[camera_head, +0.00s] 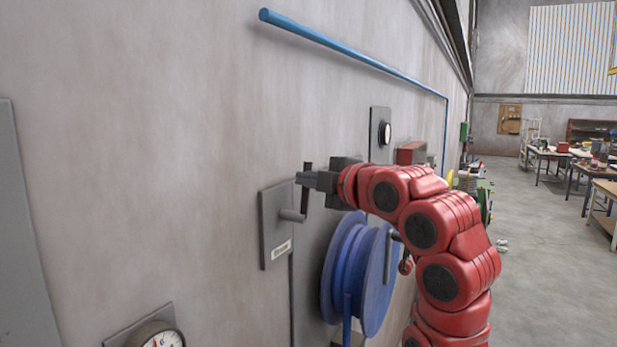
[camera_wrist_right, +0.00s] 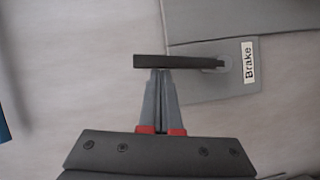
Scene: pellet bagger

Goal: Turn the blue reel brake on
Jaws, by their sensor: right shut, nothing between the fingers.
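The brake lever has a dark bar handle (camera_head: 305,200) on a grey shaft that stands out from a grey plate (camera_head: 270,232) on the wall. In the head view the handle stands roughly upright, rising from the shaft. In the right wrist view the handle (camera_wrist_right: 180,61) lies across the picture, left of a "Brake" label (camera_wrist_right: 249,63). My right gripper (camera_head: 304,179) is shut and empty. In the wrist view its fingertips (camera_wrist_right: 161,73) are right at the side of the handle; I cannot tell if they touch. The blue reel (camera_head: 352,270) is below and right of the plate. My left gripper is out of view.
A blue pipe (camera_head: 350,52) runs along the wall above. A round gauge (camera_head: 158,338) is at the bottom left and a switch box (camera_head: 380,130) is beyond my right gripper. Open floor and workbenches (camera_head: 549,154) lie far right.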

